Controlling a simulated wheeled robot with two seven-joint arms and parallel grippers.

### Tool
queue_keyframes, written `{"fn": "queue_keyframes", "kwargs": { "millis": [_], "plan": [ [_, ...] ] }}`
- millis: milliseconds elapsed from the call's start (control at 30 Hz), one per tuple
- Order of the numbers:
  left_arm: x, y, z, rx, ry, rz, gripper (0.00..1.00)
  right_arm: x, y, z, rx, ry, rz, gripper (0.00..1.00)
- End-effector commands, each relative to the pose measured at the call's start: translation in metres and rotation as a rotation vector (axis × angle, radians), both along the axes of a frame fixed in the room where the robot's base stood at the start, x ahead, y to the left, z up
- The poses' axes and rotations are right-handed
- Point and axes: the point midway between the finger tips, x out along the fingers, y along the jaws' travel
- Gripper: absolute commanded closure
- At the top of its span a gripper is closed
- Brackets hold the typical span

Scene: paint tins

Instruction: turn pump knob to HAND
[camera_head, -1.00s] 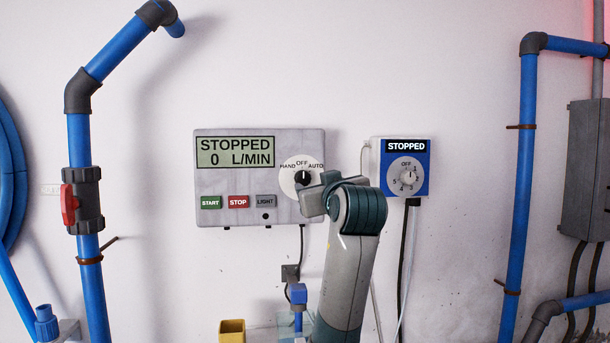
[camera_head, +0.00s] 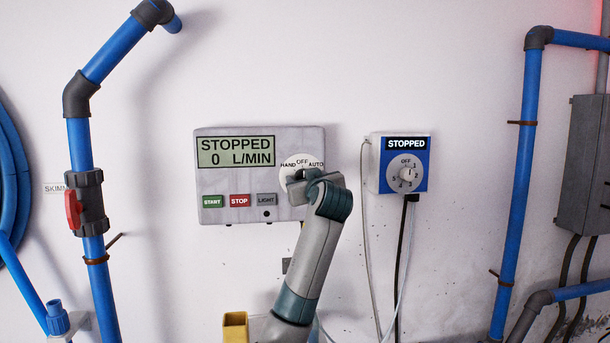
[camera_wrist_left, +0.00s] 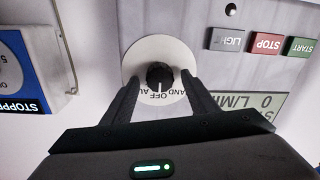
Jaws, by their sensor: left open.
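The grey pump panel (camera_head: 230,181) hangs on the wall, its display reading STOPPED, 0 L/MIN. Its white dial plate (camera_head: 293,161), marked HAND, OFF and AUTO, is at its right side. My left gripper (camera_head: 303,186) is in front of the dial and hides the knob in the head view. In the left wrist view, which is upside down, the black knob (camera_wrist_left: 159,75) sits between the open fingers of my left gripper (camera_wrist_left: 160,80), with gaps on both sides. The knob's white mark points at OFF. My right gripper is out of view.
START, STOP and LIGHT buttons (camera_head: 239,201) sit low on the panel. A blue-and-white control box (camera_head: 405,150) with its own dial (camera_head: 407,174) hangs close on the right. Blue pipes (camera_head: 522,180) run up both sides. A yellow container (camera_head: 235,328) is below.

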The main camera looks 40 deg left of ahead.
Motion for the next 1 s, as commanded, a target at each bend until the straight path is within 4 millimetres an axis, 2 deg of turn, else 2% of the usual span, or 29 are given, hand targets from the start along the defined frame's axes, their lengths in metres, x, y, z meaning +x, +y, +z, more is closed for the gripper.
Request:
{"fn": "queue_keyframes", "kwargs": {
  "millis": [233,267,400,433,767,1000],
  "plan": [
    [0.000,0.000,0.000,0.000,0.000,0.000,0.47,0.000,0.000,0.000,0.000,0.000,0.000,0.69],
    [0.000,0.000,0.000,0.000,0.000,0.000,0.51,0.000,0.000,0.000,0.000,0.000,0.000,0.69],
    [0.000,0.000,0.000,0.000,0.000,0.000,0.85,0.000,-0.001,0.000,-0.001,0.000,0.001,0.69],
    [0.000,0.000,0.000,0.000,0.000,0.000,0.88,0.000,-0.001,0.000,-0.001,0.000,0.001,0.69],
    [0.000,0.000,-0.001,-0.016,-0.020,0.001,0.88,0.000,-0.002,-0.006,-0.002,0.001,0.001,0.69],
    [0.000,0.000,-0.004,-0.074,-0.095,-0.001,0.88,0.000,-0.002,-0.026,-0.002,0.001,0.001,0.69]
  ]
}}
